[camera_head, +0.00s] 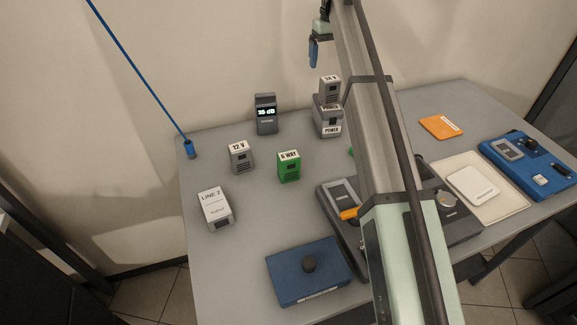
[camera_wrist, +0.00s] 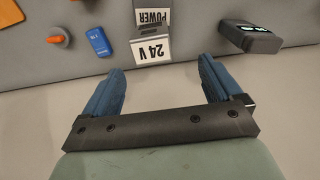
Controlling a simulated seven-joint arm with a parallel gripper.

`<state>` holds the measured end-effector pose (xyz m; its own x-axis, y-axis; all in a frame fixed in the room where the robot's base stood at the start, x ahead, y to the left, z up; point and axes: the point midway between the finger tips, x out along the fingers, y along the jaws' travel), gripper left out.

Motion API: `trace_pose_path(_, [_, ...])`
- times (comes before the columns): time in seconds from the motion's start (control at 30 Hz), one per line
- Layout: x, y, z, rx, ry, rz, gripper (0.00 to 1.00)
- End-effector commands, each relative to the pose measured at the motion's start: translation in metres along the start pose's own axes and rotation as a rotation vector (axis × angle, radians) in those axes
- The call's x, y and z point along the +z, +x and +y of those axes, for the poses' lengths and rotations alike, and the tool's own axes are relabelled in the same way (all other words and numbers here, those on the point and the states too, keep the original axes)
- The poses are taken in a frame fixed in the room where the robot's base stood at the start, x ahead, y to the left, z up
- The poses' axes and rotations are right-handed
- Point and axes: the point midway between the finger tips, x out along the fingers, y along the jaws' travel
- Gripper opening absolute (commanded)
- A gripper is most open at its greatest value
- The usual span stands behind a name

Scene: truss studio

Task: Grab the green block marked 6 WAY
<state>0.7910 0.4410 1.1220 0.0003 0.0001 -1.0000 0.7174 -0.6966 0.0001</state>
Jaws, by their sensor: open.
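The green block marked 6 WAY (camera_head: 288,167) stands upright on the grey table, left of centre in the head view, its label facing the camera. It does not show in the wrist view. My gripper (camera_head: 314,48) is high above the back edge of the table, well above and apart from the green block. In the wrist view its two blue fingers (camera_wrist: 161,72) are spread wide with nothing between them. A sliver of another green thing (camera_head: 351,152) shows beside my arm, mostly hidden by it.
A grey 12 V block (camera_head: 241,157) stands left of the green block, and a white LINE 2 box (camera_head: 215,209) is farther left. Behind are a dB meter (camera_head: 266,114) and a 24 V block (camera_head: 329,90) on a POWER block (camera_head: 327,121). A blue box (camera_head: 308,272) lies in front.

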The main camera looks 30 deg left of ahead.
Motion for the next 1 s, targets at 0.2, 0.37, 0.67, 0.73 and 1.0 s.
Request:
trace_pose_path(0.2, [0.007, -0.005, -0.060, 0.003, -0.067, 0.013, 0.92])
trace_pose_path(0.37, [0.051, 0.004, -0.108, 0.005, -0.115, 0.027, 0.92])
trace_pose_path(0.67, [0.168, 0.041, -0.176, 0.013, -0.182, 0.118, 0.92])
trace_pose_path(0.73, [0.195, 0.051, -0.186, 0.016, -0.182, 0.158, 0.92])
trace_pose_path(1.0, [0.257, 0.081, -0.194, 0.021, -0.113, 0.340, 0.92])
